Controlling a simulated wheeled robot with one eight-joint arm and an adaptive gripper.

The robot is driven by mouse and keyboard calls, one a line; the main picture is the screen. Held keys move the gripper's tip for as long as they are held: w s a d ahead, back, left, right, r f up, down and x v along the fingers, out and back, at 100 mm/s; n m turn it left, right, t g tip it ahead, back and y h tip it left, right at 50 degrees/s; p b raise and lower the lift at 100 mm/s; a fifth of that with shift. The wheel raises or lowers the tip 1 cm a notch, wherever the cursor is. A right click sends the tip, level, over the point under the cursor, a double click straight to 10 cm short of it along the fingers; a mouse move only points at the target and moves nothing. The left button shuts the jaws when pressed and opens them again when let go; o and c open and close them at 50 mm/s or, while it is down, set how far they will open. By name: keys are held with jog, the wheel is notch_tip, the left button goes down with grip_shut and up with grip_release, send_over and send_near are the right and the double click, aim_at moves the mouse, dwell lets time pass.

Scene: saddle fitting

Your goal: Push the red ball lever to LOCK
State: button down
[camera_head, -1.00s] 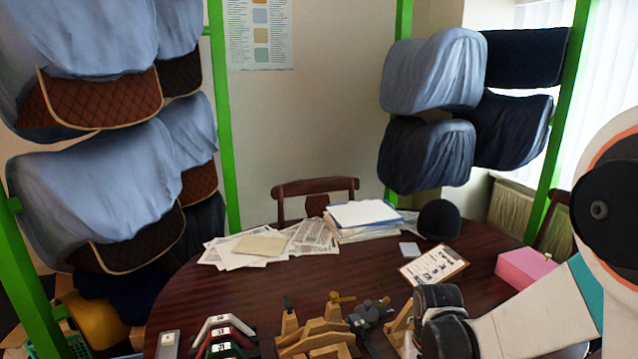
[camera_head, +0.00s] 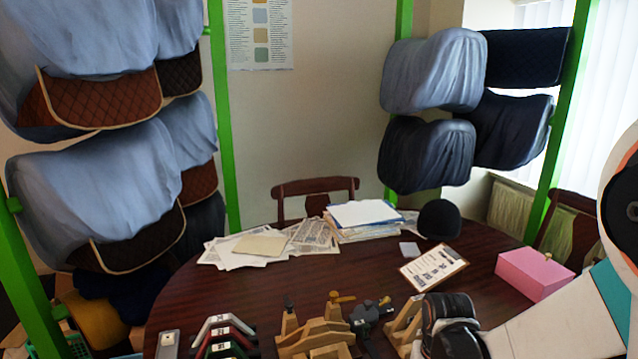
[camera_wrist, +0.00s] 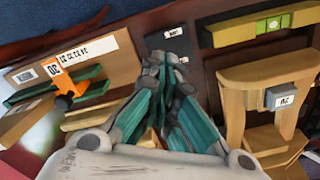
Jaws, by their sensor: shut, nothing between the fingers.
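I cannot make out a red ball lever or a LOCK mark in either view. In the wrist view my gripper (camera_wrist: 170,62) is shut and empty, its teal fingers together in the middle. To its left is an orange piece (camera_wrist: 66,76) with a number label and a dark knob, beside a wooden board (camera_wrist: 75,55) with a printed label. To its right is a wooden stand (camera_wrist: 262,92) with a small grey labelled block (camera_wrist: 281,98). In the head view a wooden fixture (camera_head: 316,338) stands at the table's front edge, left of my dark wrist; my fingertips are hidden there.
A dark grey clamp-like tool (camera_head: 371,311) stands between the fixture and my wrist. Several coloured frames (camera_head: 222,335) are at the front left. Papers (camera_head: 265,245), a clipboard (camera_head: 434,267), a black cap (camera_head: 439,219) and a pink box (camera_head: 534,273) lie behind. The table's middle left is clear.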

jog(key=shift+s+d, duration=0.2)
jog(key=shift+s, duration=0.45)
jog(key=shift+s+d, duration=0.2)
jog(key=shift+s, duration=0.4)
jog(key=shift+w, duration=0.1)
jog(key=shift+w+a, duration=0.2)
jog(key=shift+w, duration=0.3)
notch_tip(320, 180, up, 7)
jog(key=p, duration=0.5)
dwell(0.4)
jog(key=s+a+r+n+t, duration=0.1)
jog(key=s+r+t, duration=0.2)
jog(key=r, duration=0.5)
jog(key=s+a+r+n+t, duration=0.1)
jog(key=s+r+t, duration=0.3)
jog(key=r, duration=0.5)
jog(key=shift+s+r, duration=0.3)
jog(key=shift+s, duration=0.25)
